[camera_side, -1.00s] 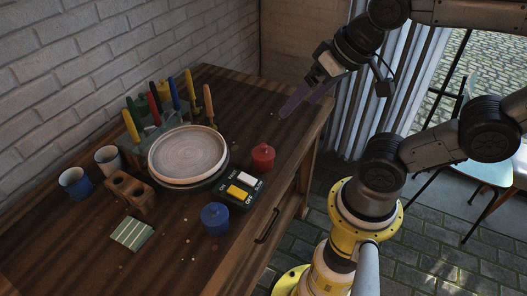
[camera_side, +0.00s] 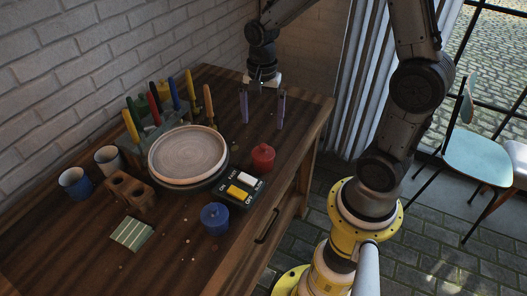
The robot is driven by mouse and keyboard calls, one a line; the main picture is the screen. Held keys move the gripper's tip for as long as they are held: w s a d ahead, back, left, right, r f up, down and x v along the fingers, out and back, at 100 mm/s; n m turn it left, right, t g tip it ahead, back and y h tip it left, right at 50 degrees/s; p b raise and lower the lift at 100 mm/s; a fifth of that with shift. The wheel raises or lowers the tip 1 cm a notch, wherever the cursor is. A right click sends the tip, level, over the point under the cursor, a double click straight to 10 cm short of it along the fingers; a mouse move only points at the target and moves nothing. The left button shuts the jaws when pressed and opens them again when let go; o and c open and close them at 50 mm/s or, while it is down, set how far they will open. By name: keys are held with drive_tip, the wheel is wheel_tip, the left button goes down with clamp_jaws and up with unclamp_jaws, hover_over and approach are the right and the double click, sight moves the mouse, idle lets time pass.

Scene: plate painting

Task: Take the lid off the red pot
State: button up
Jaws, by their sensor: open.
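The red pot (camera_side: 263,158) stands upright on the wooden table, right of the plate, with its red knobbed lid on top. My gripper (camera_side: 262,124) hangs above the back right part of the table, behind the red pot in the picture. Its two purple fingers point down and are spread wide apart, with nothing between them. The gripper is apart from the pot and does not touch the lid.
A round plate (camera_side: 187,152) sits on a dark turntable. A control box (camera_side: 240,190) with yellow and white buttons and a blue pot (camera_side: 215,218) stand near the front edge. Upright brushes in a holder (camera_side: 150,132), two cups and a wooden block (camera_side: 130,190) crowd the left.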

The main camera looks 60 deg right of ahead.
sight(263, 145)
wheel_tip(263, 145, down, 11)
drive_tip(key=shift+s+d+r, duration=0.1)
drive_tip(key=c, duration=1.1)
